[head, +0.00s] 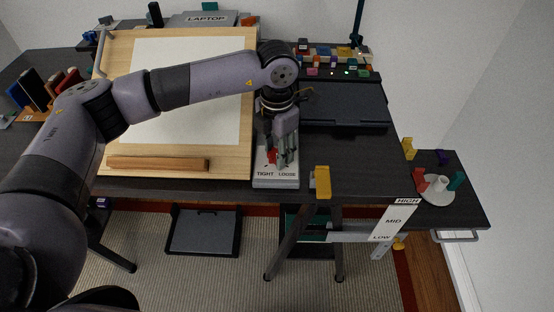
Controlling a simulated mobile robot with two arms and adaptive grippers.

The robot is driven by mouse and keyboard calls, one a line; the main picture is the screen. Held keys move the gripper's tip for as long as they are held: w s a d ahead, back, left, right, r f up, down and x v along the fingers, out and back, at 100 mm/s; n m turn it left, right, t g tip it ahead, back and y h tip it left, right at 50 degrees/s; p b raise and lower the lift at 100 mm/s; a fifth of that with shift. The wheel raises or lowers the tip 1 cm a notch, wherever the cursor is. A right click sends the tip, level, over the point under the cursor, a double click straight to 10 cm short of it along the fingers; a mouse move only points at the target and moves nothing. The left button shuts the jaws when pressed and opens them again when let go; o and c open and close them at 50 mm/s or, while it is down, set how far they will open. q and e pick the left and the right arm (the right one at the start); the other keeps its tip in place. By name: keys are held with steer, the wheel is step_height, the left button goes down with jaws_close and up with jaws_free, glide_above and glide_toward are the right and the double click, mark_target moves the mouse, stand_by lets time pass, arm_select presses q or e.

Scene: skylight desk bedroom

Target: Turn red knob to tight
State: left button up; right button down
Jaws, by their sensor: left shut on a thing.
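The red knob (272,156) sits on a grey plate (276,183) at the front edge of the desk. The plate reads TIGHT at its left and LOOSE at its right. My left gripper (280,158) reaches down over the plate from above and is shut on the red knob. Its fingers hide most of the knob, so I cannot tell which word the knob points to. My right gripper is not in view.
A wooden drawing board (230,165) with white paper lies left of the plate. A black tray (345,104) is behind to the right. A yellow handle (322,182) stands at the desk's front edge. A side shelf (465,205) holds coloured pieces.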

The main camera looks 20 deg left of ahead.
arm_select(q)
steer(key=m+b, duration=0.7)
steer(key=shift+f+b, duration=0.15)
steer(key=shift+b, duration=0.15)
steer(key=m+b, duration=0.2)
steer(key=m, duration=0.1)
steer(key=shift+m, duration=0.3)
steer(key=shift+r+m+b, duration=0.2)
steer(key=shift+m+b, duration=0.5)
steer(key=shift+m, duration=0.3)
steer(key=o, duration=1.1)
steer(key=shift+o, duration=0.2)
step_height(320, 180, up, 12)
